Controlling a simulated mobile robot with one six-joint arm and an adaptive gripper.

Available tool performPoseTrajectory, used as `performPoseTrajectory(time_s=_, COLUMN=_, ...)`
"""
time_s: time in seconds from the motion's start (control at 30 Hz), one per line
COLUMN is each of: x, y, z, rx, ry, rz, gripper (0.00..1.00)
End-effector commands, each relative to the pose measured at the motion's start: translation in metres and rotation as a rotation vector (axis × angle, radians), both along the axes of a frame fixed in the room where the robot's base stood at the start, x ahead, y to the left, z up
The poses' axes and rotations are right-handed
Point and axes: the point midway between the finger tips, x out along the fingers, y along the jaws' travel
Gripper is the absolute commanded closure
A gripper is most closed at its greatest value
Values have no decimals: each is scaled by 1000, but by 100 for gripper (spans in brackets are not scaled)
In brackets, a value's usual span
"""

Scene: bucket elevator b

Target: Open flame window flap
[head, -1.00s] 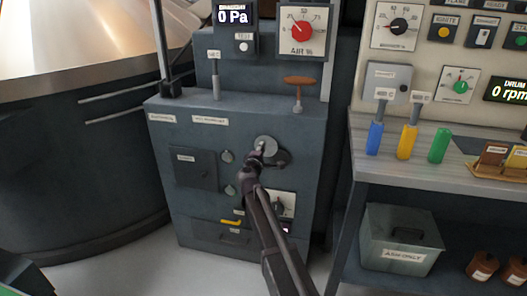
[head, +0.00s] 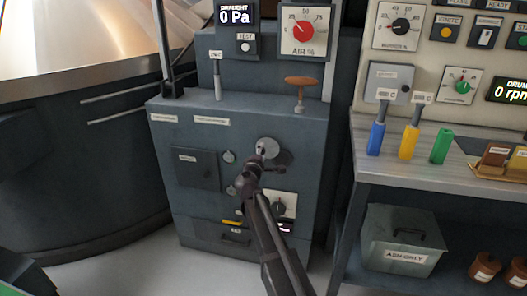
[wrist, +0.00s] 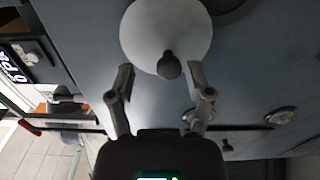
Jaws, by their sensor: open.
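The flame window flap, a round pale grey disc (head: 277,150), is on the front of the dark grey cabinet. In the wrist view the flap (wrist: 150,28) fills the top middle, with a dark round knob (wrist: 169,66) near its lower edge. My gripper (head: 259,156) is in front of the flap. In the wrist view its two fingers (wrist: 163,77) are spread apart, one on each side of the knob, with nothing gripped. I cannot tell whether either finger touches the flap. A dark round rim (wrist: 236,12) shows partly behind the disc.
The cabinet front (head: 300,165) also has a square dark door (head: 196,168), small round knobs (head: 228,157) and a yellow handle (head: 232,221). An orange-brown handle (head: 300,81) stands on top. A bench (head: 470,180) with coloured handles is at the right.

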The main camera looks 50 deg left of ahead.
Motion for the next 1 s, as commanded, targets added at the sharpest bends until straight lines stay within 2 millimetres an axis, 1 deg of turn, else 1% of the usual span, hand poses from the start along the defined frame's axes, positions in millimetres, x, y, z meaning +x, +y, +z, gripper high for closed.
performPoseTrajectory(time_s=0.03, x=-8, y=-7, z=0, rx=0, ry=0, rz=1, gripper=33)
performPoseTrajectory(time_s=0.3, x=-43, y=-33, z=0, rx=0, ry=0, rz=1, gripper=33)
performPoseTrajectory(time_s=0.5, x=-65, y=-49, z=0, rx=0, ry=0, rz=0, gripper=33)
performPoseTrajectory(time_s=0.7, x=-75, y=-56, z=0, rx=0, ry=0, rz=-1, gripper=33)
performPoseTrajectory(time_s=1.0, x=-76, y=-56, z=0, rx=0, ry=0, rz=-2, gripper=33)
